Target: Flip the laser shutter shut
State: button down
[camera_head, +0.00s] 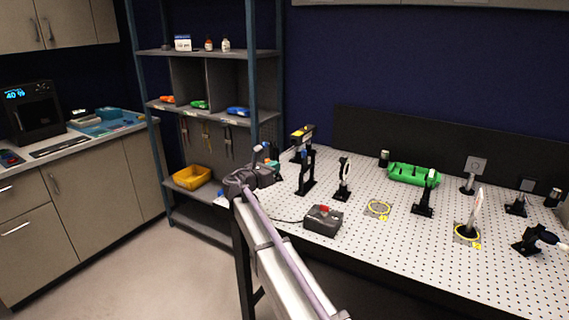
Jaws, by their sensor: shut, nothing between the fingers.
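My arm reaches up from the bottom middle to the left end of the optical table (400,255). My gripper (267,160) is small and dark there; its fingertips are hard to make out, and I see nothing held in it. To its right stands a black upright mount (306,172), which may be the laser shutter. I cannot tell whether its flap is up or down. Behind it is a black box with a yellow top (301,133), possibly the laser. The gripper appears left of both, and I cannot tell whether it touches either.
A grey box with a red button (323,221) sits near the table's front edge. Several optics on black posts stand to the right, with a green case (413,174) behind them. A shelf rack (210,52) and a yellow bin (191,177) are behind my arm at left.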

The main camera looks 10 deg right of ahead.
send_near(305, 160)
jog(key=w+d+r, duration=0.3)
jog(key=w+d, duration=0.1)
jog(key=shift+d+r, duration=0.1)
jog(key=shift+d, duration=0.1)
